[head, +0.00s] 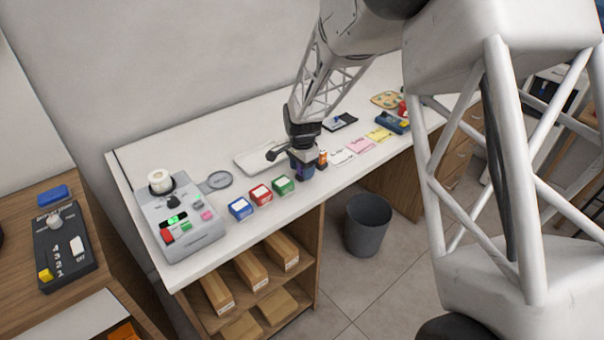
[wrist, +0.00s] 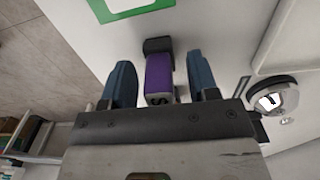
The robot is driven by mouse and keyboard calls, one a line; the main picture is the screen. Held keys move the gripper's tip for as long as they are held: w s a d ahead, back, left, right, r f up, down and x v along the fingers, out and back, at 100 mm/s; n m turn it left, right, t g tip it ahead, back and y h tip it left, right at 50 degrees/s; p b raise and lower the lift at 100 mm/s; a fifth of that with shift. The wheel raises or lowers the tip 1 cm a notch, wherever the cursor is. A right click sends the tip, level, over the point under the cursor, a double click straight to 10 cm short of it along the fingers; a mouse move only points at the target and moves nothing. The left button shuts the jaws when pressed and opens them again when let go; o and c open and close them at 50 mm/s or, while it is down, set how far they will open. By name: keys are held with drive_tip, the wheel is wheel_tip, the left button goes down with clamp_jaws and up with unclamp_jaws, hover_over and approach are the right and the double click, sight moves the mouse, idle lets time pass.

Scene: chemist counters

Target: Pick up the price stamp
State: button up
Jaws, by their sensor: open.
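A purple block with a dark end piece, likely the price stamp (wrist: 159,75), shows in the wrist view on the white counter. It lies between the two blue-grey fingers of my gripper (wrist: 160,62). The fingers are open, with a visible gap on each side of the block. In the head view my gripper (head: 303,164) is low over the counter's front part, just right of the green box. There it hides most of the stamp.
Blue (head: 240,209), red (head: 260,194) and green (head: 283,185) boxes stand left of my gripper. A small orange item (head: 322,158) is close on its right. A white tray (head: 258,157) lies behind. Price cards (head: 361,145) lie to the right.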

idle(0.6)
drive_tip(key=c, duration=0.9)
drive_tip(key=shift+r, duration=0.1)
drive_tip(key=shift+r, duration=1.5)
drive_tip(key=shift+s+d+r, duration=0.1)
drive_tip(key=shift+s+r, duration=0.1)
drive_tip(key=shift+s, duration=0.05)
drive_tip(key=s+d, duration=0.1)
drive_tip(key=s, duration=0.4)
drive_tip(key=s+d+r, duration=0.1)
drive_tip(key=s+d, duration=0.1)
drive_tip(key=s, duration=0.2)
drive_tip(key=s+d, duration=0.2)
drive_tip(key=s, duration=0.3)
drive_tip(key=shift+s+r, duration=0.15)
drive_tip(key=shift+s, duration=0.15)
